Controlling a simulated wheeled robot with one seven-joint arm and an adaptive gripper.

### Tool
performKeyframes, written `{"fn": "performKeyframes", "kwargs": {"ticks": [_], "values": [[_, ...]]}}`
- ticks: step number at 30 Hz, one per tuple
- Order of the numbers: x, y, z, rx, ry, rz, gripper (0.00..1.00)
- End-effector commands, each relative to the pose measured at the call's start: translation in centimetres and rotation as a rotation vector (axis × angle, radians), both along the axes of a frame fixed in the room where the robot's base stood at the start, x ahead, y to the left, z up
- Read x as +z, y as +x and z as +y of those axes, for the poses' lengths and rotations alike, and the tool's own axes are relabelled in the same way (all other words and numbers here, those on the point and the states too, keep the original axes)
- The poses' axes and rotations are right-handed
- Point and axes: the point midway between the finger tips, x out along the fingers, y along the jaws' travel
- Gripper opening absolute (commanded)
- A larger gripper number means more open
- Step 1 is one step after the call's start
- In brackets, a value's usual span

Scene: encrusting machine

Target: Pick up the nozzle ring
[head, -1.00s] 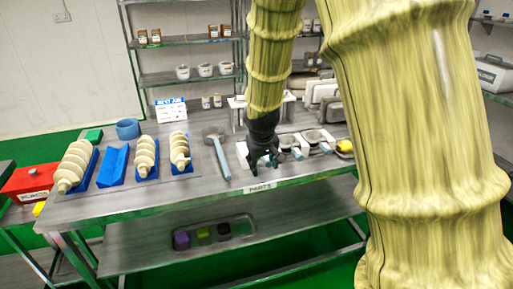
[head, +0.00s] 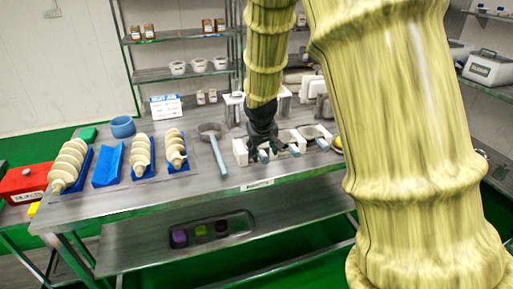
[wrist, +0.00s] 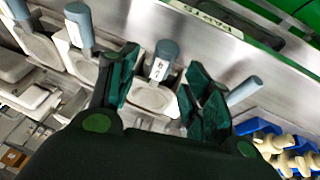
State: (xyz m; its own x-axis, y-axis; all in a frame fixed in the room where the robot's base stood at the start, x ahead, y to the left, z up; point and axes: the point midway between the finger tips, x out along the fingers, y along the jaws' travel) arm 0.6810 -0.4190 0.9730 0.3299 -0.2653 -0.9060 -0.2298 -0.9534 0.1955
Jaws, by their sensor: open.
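Several ring-shaped parts with blue-grey handles lie on the grey table; I cannot tell for certain which one is the nozzle ring. One handled part (wrist: 153,98), pale and cup-like, sits in a white holder between my fingers in the wrist view, its handle (wrist: 165,60) pointing to the table's front edge. My gripper (wrist: 162,72) is open, its dark green fingers on either side of this part; contact cannot be told. In the head view my gripper (head: 262,152) hangs low over the white holders and hides part of them. A larger grey ring (head: 210,130) with a long handle lies to its left.
Blue trays with cream spiral parts (head: 142,153) and a blue ring (head: 122,126) stand on the left of the table (head: 195,192). Other handled parts (wrist: 78,25) stand close beside my fingers. White stands (head: 234,108) are behind. A red box (head: 28,181) is far left.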

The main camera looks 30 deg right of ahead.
Motion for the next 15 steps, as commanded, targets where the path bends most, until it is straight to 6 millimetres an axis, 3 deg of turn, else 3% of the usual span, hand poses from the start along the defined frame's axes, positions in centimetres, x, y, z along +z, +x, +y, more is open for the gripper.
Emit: {"fn": "performKeyframes", "kwargs": {"ticks": [15], "values": [[-4.1,1.4,-1.0,0.001,0.000,0.002,0.49]]}}
